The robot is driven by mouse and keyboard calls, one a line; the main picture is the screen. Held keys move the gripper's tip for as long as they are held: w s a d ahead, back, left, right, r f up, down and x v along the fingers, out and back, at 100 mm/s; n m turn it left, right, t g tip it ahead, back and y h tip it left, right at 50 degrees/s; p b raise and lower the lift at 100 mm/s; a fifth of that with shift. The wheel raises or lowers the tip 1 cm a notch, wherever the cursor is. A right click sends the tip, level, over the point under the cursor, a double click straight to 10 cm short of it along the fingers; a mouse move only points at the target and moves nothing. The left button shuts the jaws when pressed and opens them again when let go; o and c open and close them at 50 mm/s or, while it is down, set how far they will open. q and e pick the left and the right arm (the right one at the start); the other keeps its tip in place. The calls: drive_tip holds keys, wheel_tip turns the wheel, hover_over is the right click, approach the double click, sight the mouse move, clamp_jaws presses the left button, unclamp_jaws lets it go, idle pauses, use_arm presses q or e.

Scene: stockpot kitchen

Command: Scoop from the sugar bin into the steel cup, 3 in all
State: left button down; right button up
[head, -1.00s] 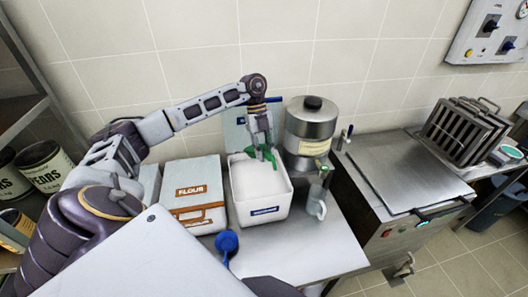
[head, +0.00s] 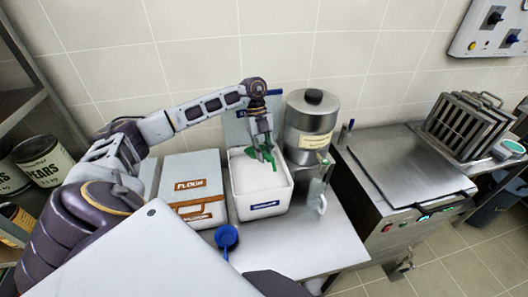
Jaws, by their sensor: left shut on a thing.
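An open white bin (head: 270,208) with a blue label, too blurred to read, stands on the steel counter, full of white grains (head: 256,176). I take it for the sugar bin. My left gripper (head: 262,143) is over the bin, shut on a green scoop (head: 266,155). The scoop is tilted, at or just above the white heap; I cannot tell whether it holds any. A grey cup (head: 317,196) with a handle stands right of the bin, below the dispenser's tap; it looks like the steel cup. My right gripper is not in view.
A closed flour bin (head: 191,167) stands left of the white bin. A blue scoop (head: 227,237) lies at the counter's front. A steel dispenser (head: 309,122) stands behind the cup. The counter (head: 315,243) is clear at front right. A steel machine (head: 403,173) stands further right.

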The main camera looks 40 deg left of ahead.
use_arm(q)
wheel_tip(320, 180, down, 11)
drive_tip(key=b, duration=0.5)
drive_tip(key=shift+r, duration=0.15)
idle(0.9)
drive_tip(key=shift+r, duration=0.25)
idle(1.7)
drive_tip(key=shift+r, duration=7.1)
drive_tip(key=shift+s+d+f+t+y, duration=0.15)
drive_tip(key=shift+d+f+t+y, duration=0.2)
drive_tip(key=shift+f+y, duration=0.3)
drive_tip(key=shift+s+d+f+t+y, duration=0.2)
drive_tip(key=shift+d+f+t+y, duration=0.15)
drive_tip(key=shift+f+y, duration=0.3)
drive_tip(key=shift+s+d+f+t+y, duration=0.2)
drive_tip(key=shift+f+t+y, duration=0.25)
drive_tip(key=shift+y, duration=0.35)
